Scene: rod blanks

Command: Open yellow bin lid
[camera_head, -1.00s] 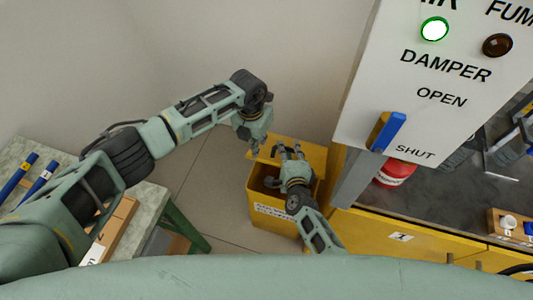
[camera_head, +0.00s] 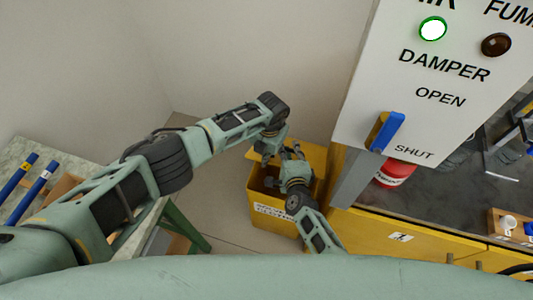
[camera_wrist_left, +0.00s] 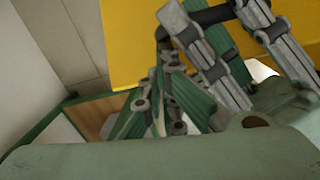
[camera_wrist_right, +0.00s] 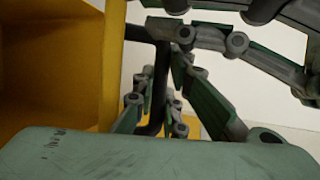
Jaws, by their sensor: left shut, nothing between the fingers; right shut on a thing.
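The yellow bin (camera_head: 275,225) stands on the floor beside the yellow cabinet, with its dark interior showing. Its yellow lid (camera_head: 316,157) appears raised at the back, partly hidden by my grippers; a yellow panel (camera_wrist_left: 130,40) fills the top of the left wrist view. My right gripper (camera_head: 291,150) reaches over the bin and is shut on a black bar (camera_wrist_right: 160,75), apparently the lid's handle. My left gripper (camera_head: 266,159) is shut and empty, close beside the right one. The left wrist view shows grey finger links crowding the bar; contact is unclear.
A white panel (camera_head: 440,120) with a blue lever (camera_head: 387,131) hangs to the right of the bin. A red container (camera_head: 396,173) stands on the dark bench. A table with blue rods (camera_head: 35,190) is at the left. Bare floor lies left of the bin.

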